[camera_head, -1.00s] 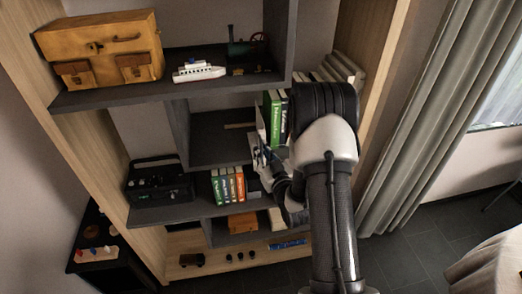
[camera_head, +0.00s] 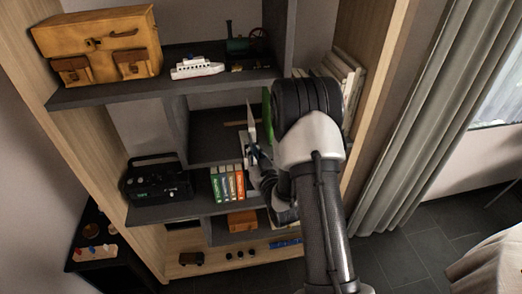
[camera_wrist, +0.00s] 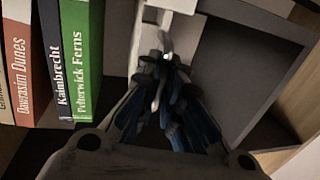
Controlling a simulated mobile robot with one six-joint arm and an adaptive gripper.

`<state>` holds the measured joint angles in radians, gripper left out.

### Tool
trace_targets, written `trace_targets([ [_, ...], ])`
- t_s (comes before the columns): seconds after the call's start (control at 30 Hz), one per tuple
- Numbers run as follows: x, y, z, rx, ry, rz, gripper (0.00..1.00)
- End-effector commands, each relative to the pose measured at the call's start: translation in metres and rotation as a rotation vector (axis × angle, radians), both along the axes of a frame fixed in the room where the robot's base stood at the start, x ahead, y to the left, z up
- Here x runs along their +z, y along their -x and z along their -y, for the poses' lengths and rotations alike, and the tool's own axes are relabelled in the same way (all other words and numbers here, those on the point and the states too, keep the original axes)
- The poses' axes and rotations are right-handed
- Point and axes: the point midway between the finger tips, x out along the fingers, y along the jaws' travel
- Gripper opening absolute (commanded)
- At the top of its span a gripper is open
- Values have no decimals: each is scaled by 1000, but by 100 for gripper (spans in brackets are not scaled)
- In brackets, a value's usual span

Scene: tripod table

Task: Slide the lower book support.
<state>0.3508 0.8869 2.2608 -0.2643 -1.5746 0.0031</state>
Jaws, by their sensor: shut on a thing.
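My gripper (camera_head: 256,152) is in front of the middle shelves in the head view, just right of the lower row of books (camera_head: 228,183). In the wrist view its closed fingers (camera_wrist: 165,68) meet at a pale, partly hidden piece, which I take for the book support (camera_wrist: 150,38). This pale piece stands right of a green book (camera_wrist: 82,55). A dark blue and an orange-red book stand further left. In the head view a pale upright plate (camera_head: 251,118) shows just above the gripper. The fingers and arm hide much of the contact.
A grey box-like frame (camera_wrist: 250,72) stands close right of the fingers in the wrist view. A black radio (camera_head: 158,182) is left of the lower books. A suitcase (camera_head: 97,45) and white toy ship (camera_head: 197,68) stand on the upper shelf. Pale books (camera_head: 343,80) stand behind my arm.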

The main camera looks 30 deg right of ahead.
Motion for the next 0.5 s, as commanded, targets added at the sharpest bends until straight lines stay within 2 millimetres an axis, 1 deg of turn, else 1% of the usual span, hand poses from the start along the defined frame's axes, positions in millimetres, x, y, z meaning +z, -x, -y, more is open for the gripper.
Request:
trace_targets([
  [0.03, -2, -6, -20, 15, 2, 6, 0],
  [0.2, -2, -19, -66, 14, 3, 7, 0],
  [0.33, -1, -26, -91, 9, 3, 7, 0],
  [0.4, -1, -28, -99, 7, 2, 5, 0],
  [0.5, 0, -30, -105, 3, 1, 5, 0],
])
